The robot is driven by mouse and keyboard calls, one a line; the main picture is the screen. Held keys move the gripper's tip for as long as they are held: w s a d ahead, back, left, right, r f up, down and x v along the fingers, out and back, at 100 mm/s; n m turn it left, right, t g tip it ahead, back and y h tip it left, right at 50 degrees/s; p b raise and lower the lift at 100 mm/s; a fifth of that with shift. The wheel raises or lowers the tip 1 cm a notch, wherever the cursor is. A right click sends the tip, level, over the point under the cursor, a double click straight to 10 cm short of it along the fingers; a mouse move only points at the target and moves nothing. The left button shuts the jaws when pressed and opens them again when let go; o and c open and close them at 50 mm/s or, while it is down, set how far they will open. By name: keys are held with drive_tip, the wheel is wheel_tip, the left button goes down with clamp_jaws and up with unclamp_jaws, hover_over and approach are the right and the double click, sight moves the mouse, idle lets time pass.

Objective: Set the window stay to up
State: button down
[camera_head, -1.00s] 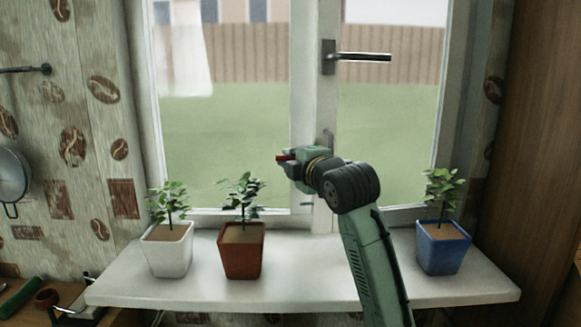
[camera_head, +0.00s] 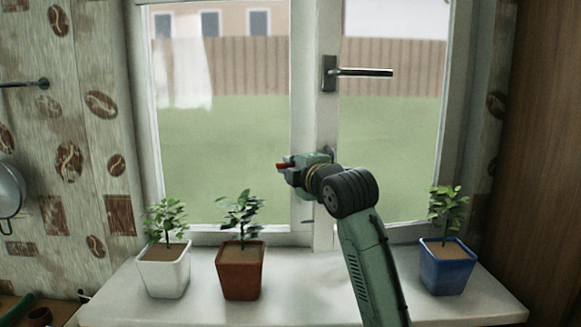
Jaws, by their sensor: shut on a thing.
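My gripper (camera_head: 292,171) is in front of the middle window post, at the lower half of the panes. It is shut on a small part with a red end (camera_head: 282,166), which pokes out to the left of the fingers. This looks like the end of the window stay, lying about level; the rest of it is hidden behind my gripper and wrist. A small grey fitting (camera_head: 328,152) shows on the post just above my wrist, perhaps the stay's mount.
A window handle (camera_head: 365,73) points right, higher on the post. White (camera_head: 165,275), brown (camera_head: 241,275) and blue (camera_head: 447,270) potted plants stand on the sill (camera_head: 300,295). My forearm rises between the brown and blue pots.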

drive_tip(key=c, duration=1.7)
unclamp_jaws()
drive_tip(key=shift+o, duration=0.2)
drive_tip(key=shift+s, duration=0.1)
drive_tip(key=v, duration=1.2)
drive_tip(key=shift+d, duration=0.15)
